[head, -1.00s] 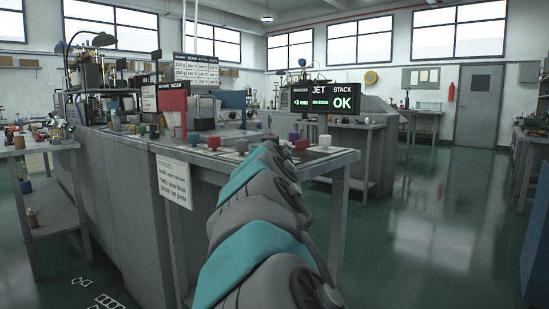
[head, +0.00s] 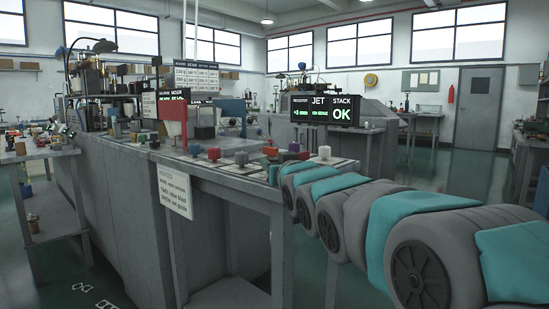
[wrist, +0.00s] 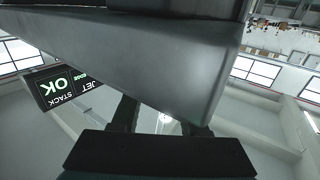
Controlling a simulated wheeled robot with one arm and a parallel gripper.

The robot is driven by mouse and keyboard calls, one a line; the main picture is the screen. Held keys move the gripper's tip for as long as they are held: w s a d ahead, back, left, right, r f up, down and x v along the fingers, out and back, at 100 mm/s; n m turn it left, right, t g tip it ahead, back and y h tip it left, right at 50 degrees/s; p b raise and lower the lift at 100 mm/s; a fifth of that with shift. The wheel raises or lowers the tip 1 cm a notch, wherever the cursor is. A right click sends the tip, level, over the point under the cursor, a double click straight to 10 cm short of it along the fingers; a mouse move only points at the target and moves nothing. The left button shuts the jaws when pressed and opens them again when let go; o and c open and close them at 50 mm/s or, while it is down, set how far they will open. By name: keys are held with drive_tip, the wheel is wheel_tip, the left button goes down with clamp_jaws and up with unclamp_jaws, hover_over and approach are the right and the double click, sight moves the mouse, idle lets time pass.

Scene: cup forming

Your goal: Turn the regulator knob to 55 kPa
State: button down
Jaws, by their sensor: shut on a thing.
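I cannot make out the regulator knob or a pressure reading in either view. My gripper (wrist: 162,118) shows in the wrist view as two dark fingers, set apart, reaching up from a dark palm. Their tips run behind or against a large smooth grey surface (wrist: 150,55) that fills the middle of that view. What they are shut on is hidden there. In the head view my gripper is hidden behind my arm, near the bench's right end.
Open floor lies behind on the right.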

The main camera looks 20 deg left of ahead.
drive_tip(key=shift+s+r+n+g+y+p, duration=0.1)
drive_tip(key=shift+r+n+g+y+p, duration=0.1)
drive_tip(key=shift+n+g+y+p, duration=1.2)
drive_tip(key=shift+n+g+y, duration=0.7)
drive_tip(key=shift+g+y, duration=0.1)
drive_tip(key=shift+g, duration=0.1)
drive_tip(key=c, duration=0.7)
unclamp_jaws()
drive_tip(key=shift+c, duration=0.2)
drive_tip(key=o, duration=0.3)
drive_tip(key=shift+f, duration=0.1)
drive_tip(key=shift+d, duration=0.1)
drive_tip(key=b+v, duration=0.2)
drive_tip(key=v, duration=0.3)
drive_tip(key=shift+s+d+f, duration=0.1)
drive_tip(key=shift+d, duration=0.2)
drive_tip(key=shift+v, duration=1)
drive_tip(key=shift+s, duration=0.1)
